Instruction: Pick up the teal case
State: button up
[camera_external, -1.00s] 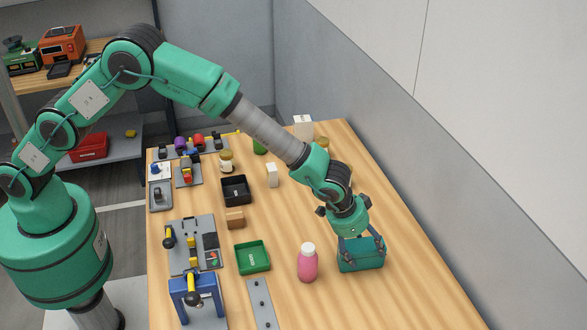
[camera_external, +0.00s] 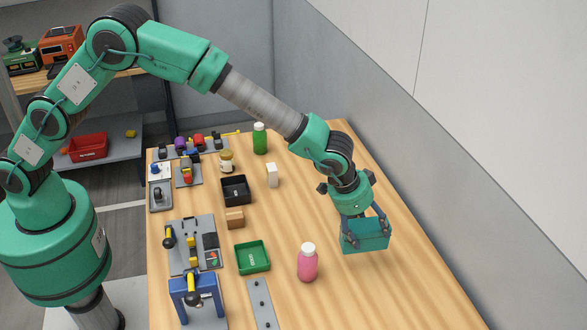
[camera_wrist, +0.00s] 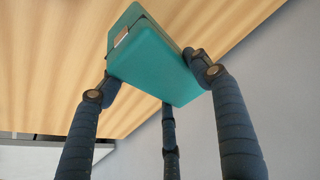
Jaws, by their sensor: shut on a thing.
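The teal case (camera_external: 364,236) is a box at the right side of the wooden table, below my wrist in the external view. My gripper (camera_external: 364,222) is shut on it, with fingers on opposite sides. In the wrist view the teal case (camera_wrist: 160,62) sits between the dark finger tips of my gripper (camera_wrist: 155,82), tilted in the picture, with a small metal clasp on its seam. The case appears raised above the table; the exact gap is hard to tell.
A pink bottle (camera_external: 308,263) stands just left of the case. A green tray (camera_external: 253,257), a black bin (camera_external: 235,190) and a green bottle (camera_external: 260,139) are on the table (camera_external: 330,305). The grey wall (camera_external: 440,215) runs along the right. The front right tabletop is clear.

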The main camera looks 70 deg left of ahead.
jog(key=shift+r, duration=1.3)
